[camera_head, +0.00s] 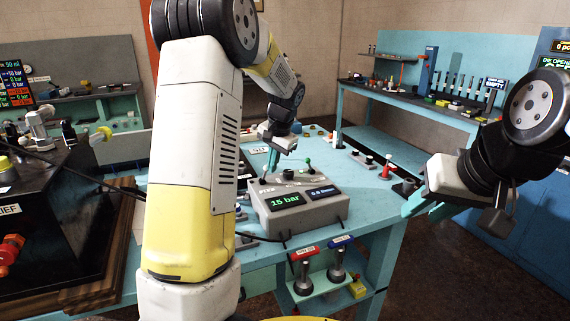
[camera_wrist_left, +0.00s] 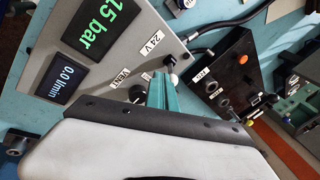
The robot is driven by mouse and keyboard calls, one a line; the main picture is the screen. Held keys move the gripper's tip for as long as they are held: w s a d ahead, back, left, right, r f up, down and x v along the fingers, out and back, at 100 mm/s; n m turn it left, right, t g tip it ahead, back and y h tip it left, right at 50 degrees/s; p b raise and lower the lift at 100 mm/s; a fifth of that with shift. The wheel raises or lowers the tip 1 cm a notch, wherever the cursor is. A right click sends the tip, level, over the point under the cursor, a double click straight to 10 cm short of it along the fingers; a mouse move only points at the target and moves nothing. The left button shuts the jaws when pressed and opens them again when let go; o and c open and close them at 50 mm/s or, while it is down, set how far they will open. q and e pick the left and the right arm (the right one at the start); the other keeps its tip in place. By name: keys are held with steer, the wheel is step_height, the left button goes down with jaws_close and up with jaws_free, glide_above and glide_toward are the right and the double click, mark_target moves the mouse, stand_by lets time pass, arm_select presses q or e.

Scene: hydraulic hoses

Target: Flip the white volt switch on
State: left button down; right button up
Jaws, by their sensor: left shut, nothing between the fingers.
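The grey control box (camera_head: 300,208) stands on the blue bench, its displays reading 15 bar and 0.0. Its white-tipped switch (camera_wrist_left: 170,60) sits by the 24 V label (camera_wrist_left: 155,43) in the left wrist view. My left gripper (camera_head: 273,160) is shut and empty, its teal fingers pointing down over the back left of the box. In the left wrist view the fingertips (camera_wrist_left: 161,77) are right beside the white switch tip; I cannot tell if they touch. The fingers partly hide the switch. My right gripper (camera_head: 428,207) hangs off the bench's right side; its jaw opening is unclear.
A dark panel (camera_wrist_left: 235,80) with knobs lies beside the control box.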

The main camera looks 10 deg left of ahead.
arm_select(q)
steer(key=shift+s+a+r+t+h, duration=0.15)
steer(key=shift+s+a+t+h, duration=0.2)
steer(key=shift+a+h, duration=0.15)
steer(key=shift+s+a+r+t+h, duration=0.1)
steer(key=shift+s+a+t+h, duration=0.2)
steer(key=shift+a+h, duration=0.2)
steer(key=shift+s+a, duration=0.4)
steer(key=shift+a, duration=0.15)
steer(key=shift+w+d+f, duration=0.1)
steer(key=shift+d, duration=0.05)
steer(key=shift+w+d+f, duration=0.35)
steer(key=shift+d, duration=0.15)
